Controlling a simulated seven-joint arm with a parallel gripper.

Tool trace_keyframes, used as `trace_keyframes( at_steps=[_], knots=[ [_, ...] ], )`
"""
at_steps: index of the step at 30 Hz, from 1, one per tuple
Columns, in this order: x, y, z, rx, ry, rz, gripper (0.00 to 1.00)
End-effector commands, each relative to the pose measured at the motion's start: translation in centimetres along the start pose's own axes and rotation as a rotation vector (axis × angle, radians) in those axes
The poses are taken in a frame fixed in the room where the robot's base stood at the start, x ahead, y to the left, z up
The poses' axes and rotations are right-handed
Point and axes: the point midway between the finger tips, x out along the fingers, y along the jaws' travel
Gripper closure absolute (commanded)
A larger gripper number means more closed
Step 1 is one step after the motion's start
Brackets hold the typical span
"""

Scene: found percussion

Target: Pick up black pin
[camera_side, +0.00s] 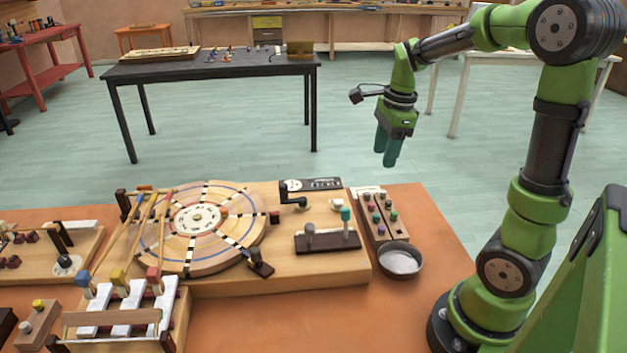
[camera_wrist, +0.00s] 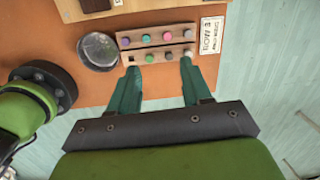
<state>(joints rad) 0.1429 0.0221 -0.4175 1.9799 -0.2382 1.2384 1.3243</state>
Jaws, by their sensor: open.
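The black pin (camera_wrist: 168,56) stands in the near row of the wooden pin rack (camera_wrist: 158,62) in the wrist view, between a green pin (camera_wrist: 149,58) and a whitish pin (camera_wrist: 187,52). In the side view the rack (camera_side: 384,237) is at the right end of the instrument board, where I cannot clearly single out the black pin. My gripper (camera_side: 387,160) hangs well above the table with its fingers pointing down. In the wrist view my gripper (camera_wrist: 167,59) is open and empty. Its fingertips appear on either side of the black pin, but apart from it in height.
A round bowl (camera_side: 401,260) stands beside the rack's near end. The rack's far row holds a pink pin (camera_wrist: 167,36) and other coloured pins. A teal-topped peg (camera_side: 346,215) rises left of the rack. A striped wheel (camera_side: 170,243) lies farther left. The air around my gripper is clear.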

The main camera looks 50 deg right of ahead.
Motion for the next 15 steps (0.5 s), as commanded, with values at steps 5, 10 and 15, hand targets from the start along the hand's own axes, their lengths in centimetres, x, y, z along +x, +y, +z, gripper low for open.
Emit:
trace_keyframes(
  at_steps=[5, 10, 15],
  knots=[
    [-0.1, -2.3, -3.2, 0.594, 0.098, 0.028, 0.52],
    [-1.1, -2.7, -3.7, 0.936, 0.121, 0.016, 0.52],
    [-0.8, -2.4, -3.7, 1.060, 0.128, 0.022, 0.52]
  ],
)
